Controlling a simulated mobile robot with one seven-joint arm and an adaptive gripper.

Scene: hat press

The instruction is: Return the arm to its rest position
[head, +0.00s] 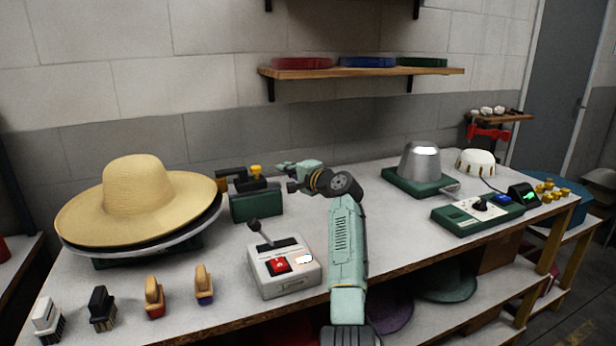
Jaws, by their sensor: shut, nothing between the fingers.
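My arm (347,245) rises from the front edge of the bench and bends at a dark elbow joint. Beyond it, the far part of the arm reaches over the bench and is partly hidden. My gripper (292,187) shows small and dark at its left end, shut and empty. It is near the dark green box-shaped device (256,205), on its right side; whether they touch cannot be told. The straw hat (140,190) sits on a round stand at the left, clear of the gripper.
A control box (283,267) with a lever and red switch stands left of my arm. Several brushes (153,297) line the front left. A metal dome (420,164) and a green-edged control panel (478,214) stand to the right. A wall shelf (360,72) hangs above.

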